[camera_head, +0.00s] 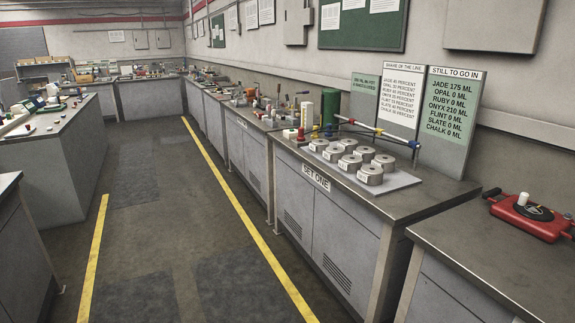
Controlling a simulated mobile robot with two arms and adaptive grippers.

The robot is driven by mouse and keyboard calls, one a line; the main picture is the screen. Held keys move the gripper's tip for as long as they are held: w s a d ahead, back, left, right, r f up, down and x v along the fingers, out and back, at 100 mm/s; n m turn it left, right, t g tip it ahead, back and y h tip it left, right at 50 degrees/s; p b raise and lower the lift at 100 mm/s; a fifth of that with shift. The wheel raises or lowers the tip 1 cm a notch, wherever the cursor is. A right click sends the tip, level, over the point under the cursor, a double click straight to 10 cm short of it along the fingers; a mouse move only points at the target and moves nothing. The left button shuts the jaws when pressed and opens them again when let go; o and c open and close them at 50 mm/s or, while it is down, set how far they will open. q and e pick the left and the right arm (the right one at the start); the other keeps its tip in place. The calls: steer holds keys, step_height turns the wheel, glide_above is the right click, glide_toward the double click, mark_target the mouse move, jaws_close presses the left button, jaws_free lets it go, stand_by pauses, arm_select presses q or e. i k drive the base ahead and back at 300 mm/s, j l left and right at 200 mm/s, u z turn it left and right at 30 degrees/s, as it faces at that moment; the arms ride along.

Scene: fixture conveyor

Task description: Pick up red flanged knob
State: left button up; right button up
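I cannot single out a red flanged knob for certain. A small red piece (301,134) stands near the back left of the bench marked SET ONE (410,202), close to a white cylinder and a green cylinder; its shape is too small to tell. Other small pieces lie on the left bench (75,118), too small to make out. Neither my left gripper nor my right gripper shows in the head view.
Several grey ring-shaped pieces sit on a light tray (405,182) on the SET ONE bench. A red device with a black disc (528,216) sits on the right bench. The aisle floor (165,215) between yellow lines is clear.

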mark_target(301, 138)
steer(key=i+j, duration=0.1)
steer(key=i, duration=0.4)
steer(key=i+z, duration=0.1)
steer(key=i, duration=0.45)
steer(key=i+j+z, duration=0.1)
steer(key=i, duration=0.4)
steer(key=i+j, duration=0.25)
steer(key=i, duration=0.25)
